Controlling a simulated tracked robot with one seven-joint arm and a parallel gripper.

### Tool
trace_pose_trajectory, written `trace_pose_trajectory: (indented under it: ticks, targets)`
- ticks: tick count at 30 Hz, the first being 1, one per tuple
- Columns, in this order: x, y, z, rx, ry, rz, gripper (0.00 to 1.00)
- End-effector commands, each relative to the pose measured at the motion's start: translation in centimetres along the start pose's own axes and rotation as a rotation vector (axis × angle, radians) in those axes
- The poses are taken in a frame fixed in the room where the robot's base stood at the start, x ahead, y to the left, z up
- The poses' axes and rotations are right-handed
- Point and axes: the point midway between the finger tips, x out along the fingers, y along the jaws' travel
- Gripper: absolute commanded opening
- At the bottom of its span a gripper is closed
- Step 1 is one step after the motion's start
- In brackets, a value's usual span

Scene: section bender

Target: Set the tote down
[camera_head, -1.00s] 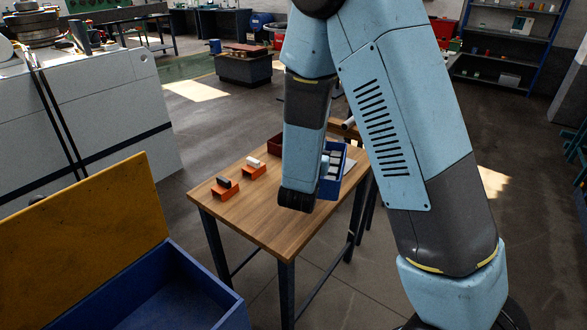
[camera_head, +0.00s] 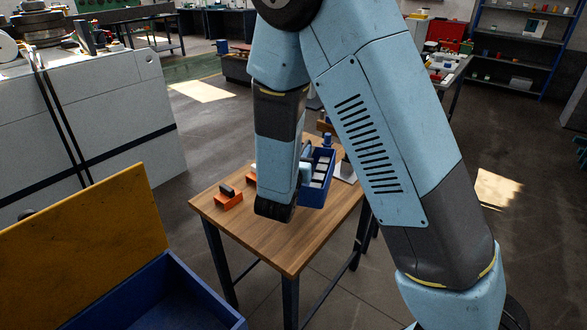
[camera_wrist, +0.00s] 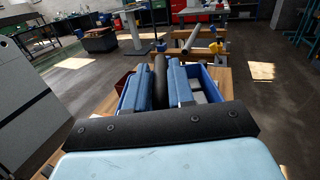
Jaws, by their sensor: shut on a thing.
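The tote is a small blue open box with a few pale items or sections inside; it shows beside my forearm in the head view (camera_head: 316,190), over the right part of the wooden table (camera_head: 290,245). In the wrist view the tote (camera_wrist: 128,97) spreads on both sides of my gripper (camera_wrist: 160,84). The two blue fingers are closed around a dark bar that looks like the tote's handle. My arm hides part of the tote in the head view. I cannot tell whether its base touches the tabletop.
An orange block with a dark piece on it (camera_head: 229,196) sits at the table's left; a second orange one is mostly hidden by my arm. The table's front is clear. A blue bin with a yellow panel (camera_head: 85,245) stands at front left, a white cabinet (camera_head: 90,120) behind.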

Motion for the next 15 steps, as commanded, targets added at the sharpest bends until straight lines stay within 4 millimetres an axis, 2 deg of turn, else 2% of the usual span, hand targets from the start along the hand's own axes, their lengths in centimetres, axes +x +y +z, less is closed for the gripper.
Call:
trace_pose_trajectory:
  ticks: [6,15]
  targets:
    - [3.1,2.0,-1.9,-0.002,-0.001,-0.002,0.0]
    - [5.4,3.7,-5.5,-0.001,-0.001,-0.003,0.0]
